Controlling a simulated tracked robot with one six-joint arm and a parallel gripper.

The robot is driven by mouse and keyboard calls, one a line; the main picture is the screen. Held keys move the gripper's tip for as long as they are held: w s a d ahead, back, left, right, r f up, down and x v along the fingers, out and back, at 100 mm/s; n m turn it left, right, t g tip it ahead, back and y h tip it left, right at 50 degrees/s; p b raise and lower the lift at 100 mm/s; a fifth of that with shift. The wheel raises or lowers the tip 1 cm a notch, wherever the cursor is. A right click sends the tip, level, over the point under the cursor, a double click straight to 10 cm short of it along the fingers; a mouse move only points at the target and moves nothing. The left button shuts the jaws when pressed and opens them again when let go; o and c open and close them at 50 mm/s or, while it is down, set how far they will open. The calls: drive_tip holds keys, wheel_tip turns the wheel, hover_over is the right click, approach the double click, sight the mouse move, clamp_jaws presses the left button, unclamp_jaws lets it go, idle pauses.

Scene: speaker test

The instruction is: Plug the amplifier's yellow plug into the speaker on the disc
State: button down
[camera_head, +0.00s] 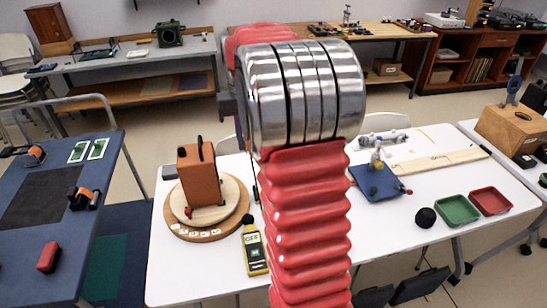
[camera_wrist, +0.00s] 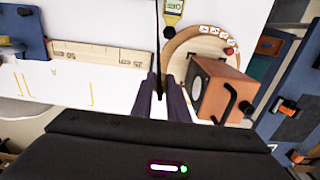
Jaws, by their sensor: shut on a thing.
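The speaker (camera_head: 196,172) is an orange-brown box with a dark handle, standing upright on the round wooden disc (camera_head: 238,196) on the white table. In the wrist view the speaker (camera_wrist: 225,90) is right of my gripper, its round grey cone facing left, and the disc's rim (camera_wrist: 184,44) curves behind it. My gripper (camera_wrist: 163,82) is shut on a thin dark cable (camera_wrist: 157,40), just left of the speaker and apart from it. No yellow plug can be made out; the fingers may hide it. In the head view my arm hides the gripper. I cannot identify the amplifier.
A yellow meter (camera_head: 255,250) lies in front of the disc. Small white cards and a red knob (camera_wrist: 229,51) sit on the disc.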

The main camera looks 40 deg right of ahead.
drive_tip(key=w+a+r, duration=0.1)
drive_tip(key=w+a, duration=0.1)
drive_tip(key=w, duration=0.1)
drive_tip(key=w+a+r, duration=0.1)
drive_tip(key=w+a, duration=0.1)
drive_tip(key=w+a+r, duration=0.2)
drive_tip(key=w, duration=0.1)
drive_tip(key=shift+w+a, duration=0.3)
drive_tip(key=shift+a, duration=0.1)
drive_tip(key=w+a+r, duration=0.3)
drive_tip(key=w+a, duration=0.2)
drive_tip(key=a, duration=0.2)
drive_tip(key=shift+a+r, duration=0.15)
drive_tip(key=shift+f, duration=0.2)
drive_tip(key=shift+w+f, duration=0.1)
drive_tip(key=shift+f, duration=2.85)
drive_tip(key=shift+f, duration=0.55)
drive_tip(key=c, duration=1.6)
unclamp_jaws()
drive_tip(key=shift+c, duration=0.2)
drive_tip(key=shift+r, duration=0.1)
